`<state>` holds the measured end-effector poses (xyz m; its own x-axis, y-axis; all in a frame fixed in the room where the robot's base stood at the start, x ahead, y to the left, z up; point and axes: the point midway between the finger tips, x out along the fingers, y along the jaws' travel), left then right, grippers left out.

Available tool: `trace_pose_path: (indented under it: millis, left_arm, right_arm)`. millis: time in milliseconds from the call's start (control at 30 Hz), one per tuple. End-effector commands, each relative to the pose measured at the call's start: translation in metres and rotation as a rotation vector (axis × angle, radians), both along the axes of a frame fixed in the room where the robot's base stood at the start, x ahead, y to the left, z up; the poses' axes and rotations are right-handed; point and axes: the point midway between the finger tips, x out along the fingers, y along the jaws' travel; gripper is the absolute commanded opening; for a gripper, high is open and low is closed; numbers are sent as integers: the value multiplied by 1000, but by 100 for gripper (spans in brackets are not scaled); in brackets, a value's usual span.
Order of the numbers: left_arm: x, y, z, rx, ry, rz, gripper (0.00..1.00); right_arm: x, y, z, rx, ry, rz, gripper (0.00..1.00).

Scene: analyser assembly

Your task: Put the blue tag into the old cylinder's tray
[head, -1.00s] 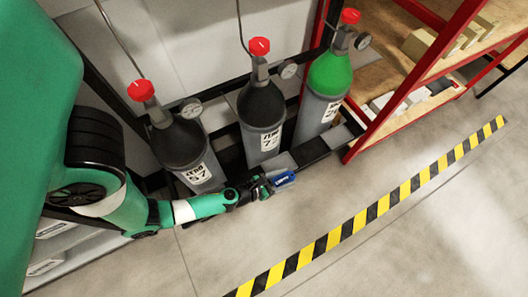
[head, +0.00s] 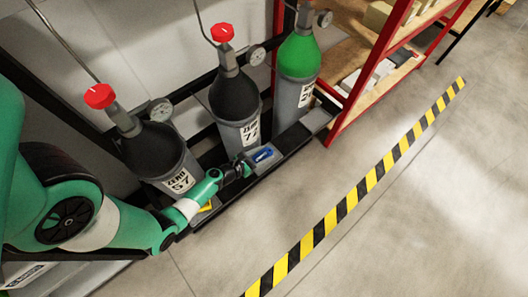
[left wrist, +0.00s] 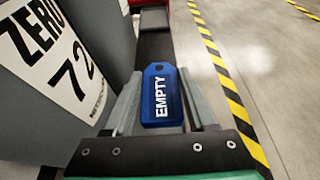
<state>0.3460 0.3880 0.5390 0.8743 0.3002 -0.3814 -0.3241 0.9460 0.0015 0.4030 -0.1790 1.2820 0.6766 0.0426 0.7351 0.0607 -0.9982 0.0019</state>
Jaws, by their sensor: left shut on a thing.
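The blue tag (head: 262,155) reads EMPTY. It lies between the fingers of my left gripper (head: 248,165), as the left wrist view shows (left wrist: 161,95). The gripper is shut on it, over the dark tray strip (head: 290,143) at the foot of the rack, just in front of the dark-topped cylinder (head: 237,100) labelled ZERO 72. That cylinder's label also shows at the left of the left wrist view (left wrist: 62,52). I cannot tell whether the tag touches the tray. No marking shows which cylinder is the old one. My right gripper is not in view.
A dark-topped cylinder (head: 153,148) labelled ZERO 57 stands to the left, and a green-topped one (head: 298,56) to the right. A yellow item (head: 207,206) lies partly hidden near my left arm. A red shelf frame stands at right. The floor before the rack is clear.

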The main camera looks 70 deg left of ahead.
Motion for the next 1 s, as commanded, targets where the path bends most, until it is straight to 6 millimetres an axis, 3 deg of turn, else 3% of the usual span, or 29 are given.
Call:
trace_pose_path:
  millis: [33, 333, 533, 900, 933, 1000]
  left_arm:
    - [3, 7, -15, 1, -1, 2, 2]
    - [9, 15, -24, 1, -1, 0, 2]
    - [12, 20, -59, 0, 1, 0, 2]
    - [12, 19, -60, 0, 0, -1, 2]
    - [12, 20, -60, -1, 0, -1, 58]
    - [12, 19, -60, 0, 0, -1, 69]
  right_arm:
    - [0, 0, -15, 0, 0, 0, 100]
    - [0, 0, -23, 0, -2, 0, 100]
    - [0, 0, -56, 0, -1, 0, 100]
    - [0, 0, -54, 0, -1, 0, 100]
    - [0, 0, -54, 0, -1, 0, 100]
    - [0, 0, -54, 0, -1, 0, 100]
